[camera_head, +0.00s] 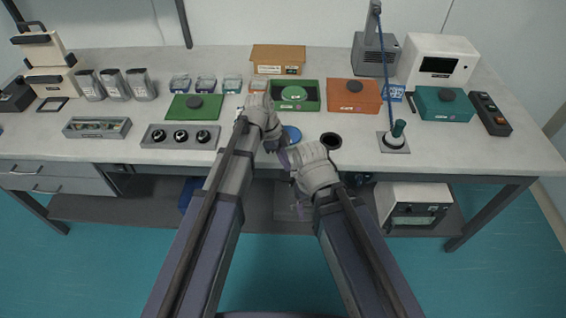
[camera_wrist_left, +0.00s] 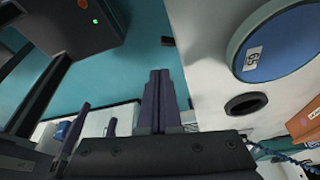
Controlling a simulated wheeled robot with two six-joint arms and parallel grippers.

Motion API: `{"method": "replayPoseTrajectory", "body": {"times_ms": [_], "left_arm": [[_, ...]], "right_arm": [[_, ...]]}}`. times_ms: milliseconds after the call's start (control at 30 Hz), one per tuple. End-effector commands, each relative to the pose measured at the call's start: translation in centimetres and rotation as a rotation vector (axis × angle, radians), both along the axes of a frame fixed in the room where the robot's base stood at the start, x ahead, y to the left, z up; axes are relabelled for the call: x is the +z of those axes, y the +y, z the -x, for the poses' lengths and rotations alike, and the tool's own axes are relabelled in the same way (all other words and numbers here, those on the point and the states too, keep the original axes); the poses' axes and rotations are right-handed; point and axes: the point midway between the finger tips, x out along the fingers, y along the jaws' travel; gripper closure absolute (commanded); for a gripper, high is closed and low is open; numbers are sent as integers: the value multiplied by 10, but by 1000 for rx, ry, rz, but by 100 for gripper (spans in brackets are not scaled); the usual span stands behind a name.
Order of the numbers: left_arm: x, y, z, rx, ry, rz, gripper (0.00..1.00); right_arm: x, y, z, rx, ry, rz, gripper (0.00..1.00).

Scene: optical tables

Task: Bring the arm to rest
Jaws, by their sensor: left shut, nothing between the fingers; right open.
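My left gripper (camera_head: 271,146) is over the front edge of the bench in the head view, beside a blue round disc (camera_head: 292,134). In the left wrist view its two dark fingers (camera_wrist_left: 158,102) are pressed together with nothing between them. My right gripper (camera_head: 284,160) is just lower and to the right, close to the left one. Its fingers are small and partly hidden in the head view. In the left wrist view two spread purple fingers at lower left look like the right gripper (camera_wrist_left: 95,128), open and empty.
The blue disc (camera_wrist_left: 284,44) and a dark round hole (camera_wrist_left: 246,103) lie near the left gripper. A grey block with several black knobs (camera_head: 181,136) stands left of the arms. A post on a square base (camera_head: 394,143) stands right.

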Motion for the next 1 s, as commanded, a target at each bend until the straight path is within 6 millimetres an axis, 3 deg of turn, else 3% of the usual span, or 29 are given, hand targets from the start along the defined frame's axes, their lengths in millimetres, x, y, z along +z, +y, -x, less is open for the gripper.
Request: {"method": "replayPoseTrajectory", "body": {"times_ms": [567, 767, 1000], "left_arm": [[-1, 0, 5, 25, 10, -12, 100], [-6, 3, 46, 306, 91, -126, 100], [-12, 17, 106, 839, 155, -310, 100]], "right_arm": [[0, 0, 0, 0, 0, 0, 32], [0, 0, 0, 0, 0, 0, 32], [0, 0, 0, 0, 0, 0, 32]]}}
